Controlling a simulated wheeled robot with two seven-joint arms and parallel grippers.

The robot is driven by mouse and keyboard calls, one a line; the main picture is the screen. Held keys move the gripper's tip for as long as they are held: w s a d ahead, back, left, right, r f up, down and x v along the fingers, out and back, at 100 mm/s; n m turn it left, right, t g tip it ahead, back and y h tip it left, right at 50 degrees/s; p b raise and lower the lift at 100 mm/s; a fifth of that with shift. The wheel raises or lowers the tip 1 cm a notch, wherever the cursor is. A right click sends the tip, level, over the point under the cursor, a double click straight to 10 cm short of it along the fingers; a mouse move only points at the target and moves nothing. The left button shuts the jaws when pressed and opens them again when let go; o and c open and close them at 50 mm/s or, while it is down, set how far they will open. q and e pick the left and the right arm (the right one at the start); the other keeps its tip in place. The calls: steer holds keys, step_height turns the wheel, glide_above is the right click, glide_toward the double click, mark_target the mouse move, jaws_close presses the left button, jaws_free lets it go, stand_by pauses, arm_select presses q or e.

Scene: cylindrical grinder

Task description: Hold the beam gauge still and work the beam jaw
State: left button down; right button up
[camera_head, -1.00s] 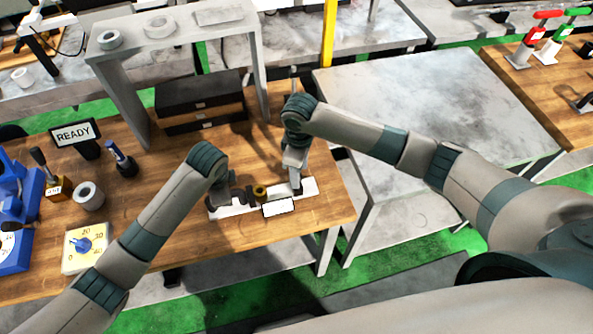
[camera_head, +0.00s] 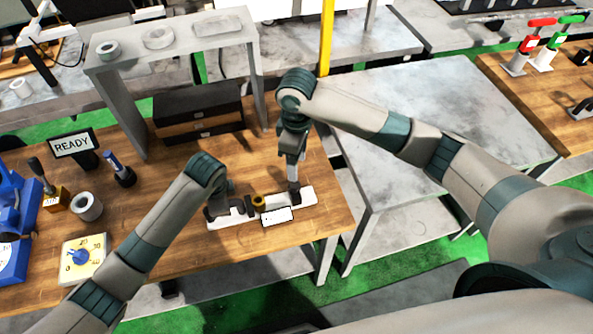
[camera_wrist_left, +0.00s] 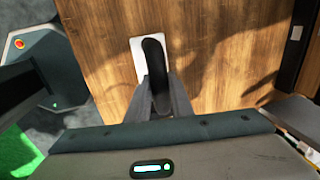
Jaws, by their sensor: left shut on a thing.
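The beam gauge is a long white base (camera_head: 240,219) on the wooden bench, with dark parts, a small yellow round part (camera_head: 258,202) and a white label plate (camera_head: 277,215). My left gripper (camera_head: 217,209) is at its left end, shut on a black upright handle. In the left wrist view the black handle (camera_wrist_left: 154,66) stands between the fingers above the white base end. My right gripper (camera_head: 294,192) points down at the right end of the gauge; its fingertips are too small to show whether they are open or what they touch. The beam jaw cannot be made out clearly.
A grey shelf (camera_head: 258,75) and dark drawers (camera_head: 200,105) stand behind the gauge. A READY sign (camera_head: 73,144), a grey ring (camera_head: 87,207) and a yellow dial box (camera_head: 83,258) are on the left. A grey table (camera_head: 440,120) stands to the right.

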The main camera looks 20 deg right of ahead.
arm_select(q)
steer(key=shift+d, duration=0.15)
arm_select(e)
steer(key=shift+r, duration=1.5)
arm_select(q)
steer(key=c, duration=1.5)
jaws_free()
steer(key=shift+r, duration=0.1)
steer(key=r, duration=0.4)
steer(key=s+r, duration=0.1)
steer(key=r, duration=0.2)
steer(key=s+r, duration=0.1)
steer(key=r, duration=0.3)
steer(key=shift+s+r, duration=0.2)
steer(key=shift+r, duration=0.1)
arm_select(e)
steer(key=shift+f, duration=0.1)
